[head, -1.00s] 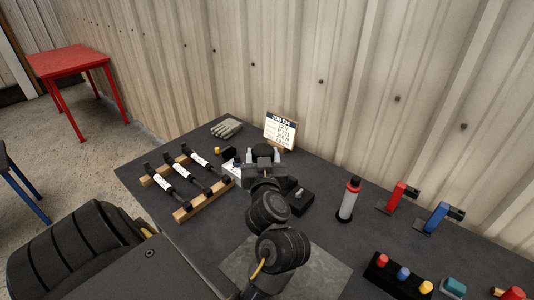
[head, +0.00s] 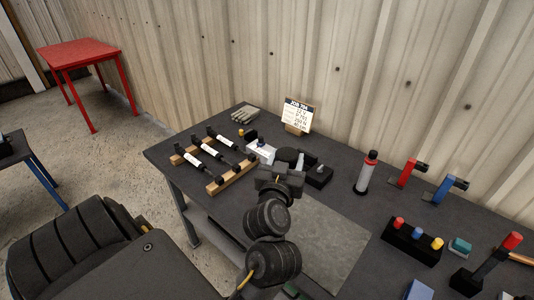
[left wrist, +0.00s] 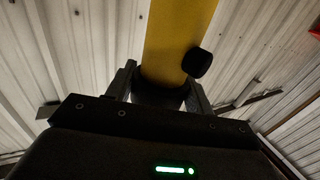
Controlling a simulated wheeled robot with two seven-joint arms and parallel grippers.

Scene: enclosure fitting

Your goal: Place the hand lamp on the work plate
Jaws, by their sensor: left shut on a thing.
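My left gripper (head: 282,172) is over the bench, just beyond the far-left edge of the grey work plate (head: 325,238). In the left wrist view, the gripper (left wrist: 160,95) is shut on a yellow cylinder with a black knob and a dark collar, which looks like the hand lamp (left wrist: 178,40). In the head view only a dark rounded end (head: 290,155) shows beyond the jaws. The yellow body is hidden there. The visible part of the plate is bare. My right gripper is not in view.
A wooden rack (head: 215,186) with several black-and-white tools stands left of the gripper. A black box (head: 319,176) and a red-topped bottle (head: 367,172) stand to the right. A button block (head: 414,240) is right of the plate. A job card (head: 297,115) stands behind, near the wall.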

